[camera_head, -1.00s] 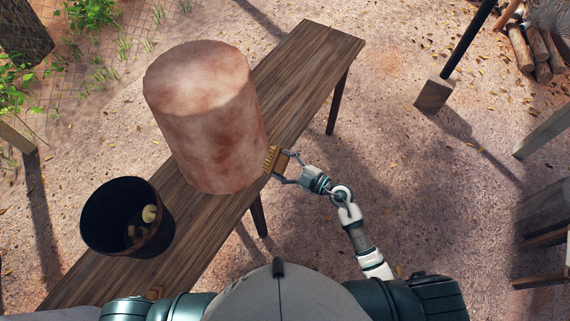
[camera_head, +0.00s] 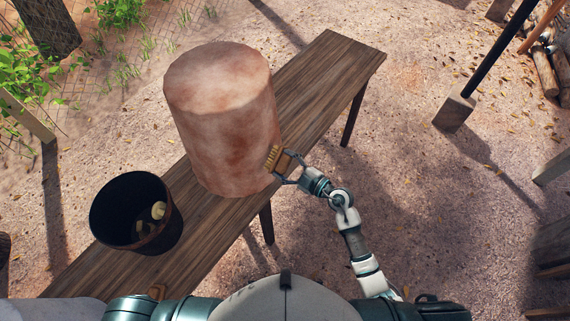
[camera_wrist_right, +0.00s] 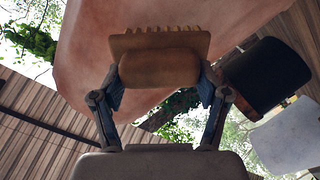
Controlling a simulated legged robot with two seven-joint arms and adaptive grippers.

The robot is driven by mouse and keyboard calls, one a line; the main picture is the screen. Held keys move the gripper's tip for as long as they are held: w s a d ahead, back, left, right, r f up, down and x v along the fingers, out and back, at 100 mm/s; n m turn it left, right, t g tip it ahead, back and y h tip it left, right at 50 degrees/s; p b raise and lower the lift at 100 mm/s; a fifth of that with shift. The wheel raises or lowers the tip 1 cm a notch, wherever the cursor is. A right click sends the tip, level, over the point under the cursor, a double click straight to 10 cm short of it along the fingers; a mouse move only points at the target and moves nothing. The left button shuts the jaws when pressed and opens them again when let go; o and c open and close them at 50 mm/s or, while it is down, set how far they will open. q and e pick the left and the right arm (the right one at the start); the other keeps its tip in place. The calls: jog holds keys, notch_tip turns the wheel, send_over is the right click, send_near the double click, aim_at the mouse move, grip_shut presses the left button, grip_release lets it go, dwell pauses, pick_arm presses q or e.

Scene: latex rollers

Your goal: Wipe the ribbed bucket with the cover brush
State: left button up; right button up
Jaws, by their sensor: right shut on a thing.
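A large pinkish, stained cylinder (camera_head: 222,120) with a flat closed top stands upright on the bench. A dark open bucket (camera_head: 112,215) stands left of it with small pale things inside. No ribs show clearly on either, so I cannot tell which is the ribbed bucket. My right gripper (camera_head: 291,168) is shut on the brush (camera_head: 273,158) at the cylinder's lower right side. In the right wrist view, the gripper (camera_wrist_right: 160,88) holds the brush's wooden body (camera_wrist_right: 158,68), bristles toward the cylinder (camera_wrist_right: 85,50). Contact cannot be told. My left gripper is not in view.
The narrow wooden bench (camera_head: 325,80) runs from lower left to upper right, with its far end bare. A dark post on a block (camera_head: 454,108) stands at the upper right. The ground right of the bench is mostly clear.

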jog(key=shift+p+x, duration=0.5)
jog(key=shift+x, duration=0.65)
jog(key=shift+w+d+p, duration=0.35)
jog(key=shift+w+d, duration=0.85)
jog(key=shift+w, duration=0.15)
jog(key=shift+a+r+p, duration=0.1)
jog(key=shift+p, duration=0.55)
jog(key=shift+s+a+p, duration=0.65)
jog(key=shift+s+p, duration=0.05)
jog(key=shift+p, duration=0.35)
jog(key=shift+s+a+p, duration=0.5)
jog(key=shift+s+p, duration=0.05)
jog(key=shift+s, duration=0.05)
